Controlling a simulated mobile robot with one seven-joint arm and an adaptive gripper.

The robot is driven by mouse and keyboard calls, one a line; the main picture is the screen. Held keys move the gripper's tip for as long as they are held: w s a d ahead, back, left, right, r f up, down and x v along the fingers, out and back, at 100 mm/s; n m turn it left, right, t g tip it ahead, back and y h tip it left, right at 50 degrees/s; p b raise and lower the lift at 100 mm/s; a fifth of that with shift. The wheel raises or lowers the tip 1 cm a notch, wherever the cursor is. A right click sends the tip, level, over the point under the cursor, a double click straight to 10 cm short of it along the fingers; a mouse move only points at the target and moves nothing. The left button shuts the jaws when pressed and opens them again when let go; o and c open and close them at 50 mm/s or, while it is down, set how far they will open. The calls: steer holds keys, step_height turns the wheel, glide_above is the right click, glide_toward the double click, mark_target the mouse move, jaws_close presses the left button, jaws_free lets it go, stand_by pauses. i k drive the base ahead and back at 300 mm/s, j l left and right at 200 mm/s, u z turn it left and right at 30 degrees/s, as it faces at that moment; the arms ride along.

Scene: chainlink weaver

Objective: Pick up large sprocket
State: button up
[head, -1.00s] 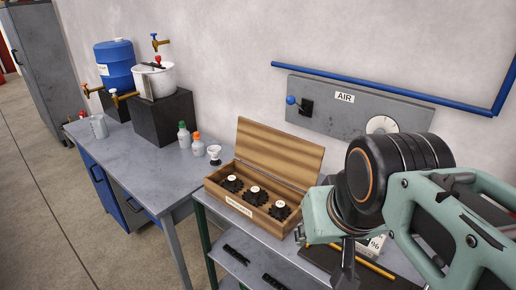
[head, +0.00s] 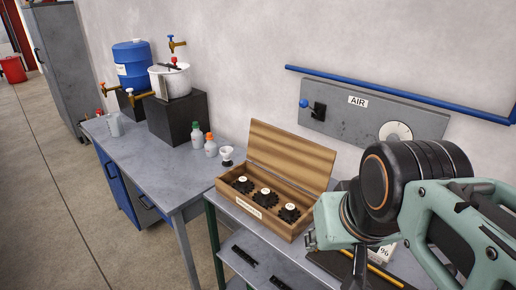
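Three dark toothed sprockets with pale hubs sit in a row in an open wooden box: a left one (head: 242,184), a middle one (head: 265,197) and a right one (head: 289,212). Their sizes look close, so I cannot tell for sure which is the large sprocket. The wooden box (head: 262,222) has a label on its front and its lid (head: 290,158) stands raised behind. My gripper (head: 330,240) is to the right of the box, apart from the sprockets. It is partly hidden by my own arm, and its fingers do not show clearly.
The box stands on a grey workbench with dark chain pieces (head: 245,256) on a lower shelf. A grey table (head: 150,165) at left holds bottles (head: 210,145), a white funnel (head: 227,156), a blue barrel (head: 132,63) and a white pot (head: 170,80). An air panel (head: 375,108) is on the wall.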

mark_target(266, 198)
steer(key=i+j, duration=0.2)
steer(key=i+j+z, duration=0.15)
steer(key=j, duration=0.2)
steer(key=i+j, duration=0.15)
steer(key=j, duration=0.15)
steer(key=i+j, duration=0.1)
steer(key=j, duration=0.25)
steer(key=i+j+u, duration=0.1)
steer(key=j, duration=0.25)
steer(key=i+j, duration=0.1)
steer(key=j, duration=0.25)
steer(key=i+l+z, duration=0.15)
steer(key=l+z, duration=0.15)
steer(key=l, duration=0.1)
